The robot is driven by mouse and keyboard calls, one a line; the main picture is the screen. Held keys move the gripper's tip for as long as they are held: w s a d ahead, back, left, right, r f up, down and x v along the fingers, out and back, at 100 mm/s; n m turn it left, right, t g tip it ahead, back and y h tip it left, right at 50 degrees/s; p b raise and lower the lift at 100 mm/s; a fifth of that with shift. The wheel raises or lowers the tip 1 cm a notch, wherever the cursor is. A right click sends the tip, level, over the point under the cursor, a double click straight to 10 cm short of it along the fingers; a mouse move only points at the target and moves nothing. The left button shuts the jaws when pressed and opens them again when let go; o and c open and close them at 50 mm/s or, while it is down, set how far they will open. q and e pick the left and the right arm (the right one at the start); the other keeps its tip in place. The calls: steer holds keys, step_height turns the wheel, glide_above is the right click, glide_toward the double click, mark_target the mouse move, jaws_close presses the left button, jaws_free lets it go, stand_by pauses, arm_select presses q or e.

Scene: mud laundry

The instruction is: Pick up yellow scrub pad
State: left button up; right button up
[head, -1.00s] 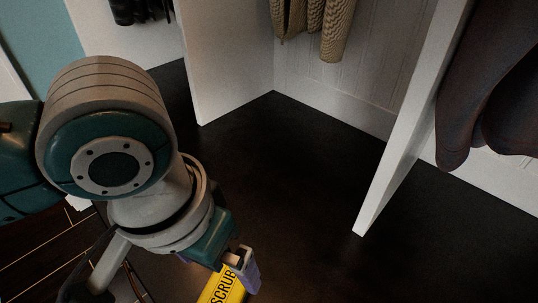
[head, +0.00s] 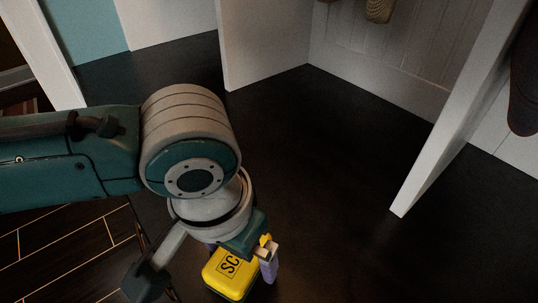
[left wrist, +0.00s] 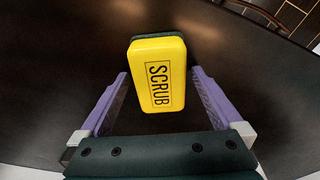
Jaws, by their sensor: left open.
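The yellow scrub pad (head: 230,274) has "SCRUB" lettering and a dark underside. It lies on the dark surface at the bottom of the head view, partly hidden by my left gripper (head: 241,262). In the left wrist view the scrub pad (left wrist: 158,76) sits ahead and between the two purple fingers of my left gripper (left wrist: 157,88). The fingers are spread wide, with a gap on each side of the pad. My right gripper is in neither view.
The pad's dark surface (head: 330,190) is otherwise clear. White upright dividers (head: 262,50) and (head: 440,120) stand behind and to the right. Dark wood flooring (head: 70,245) shows at lower left. Hanging garments (head: 524,85) show at the upper right.

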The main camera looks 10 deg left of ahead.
arm_select(q)
steer(key=shift+r, duration=0.1)
steer(key=shift+c, duration=0.4)
steer(key=c, duration=1.2)
step_height(320, 180, up, 20)
steer(key=p, duration=1)
steer(key=shift+p, duration=0.35)
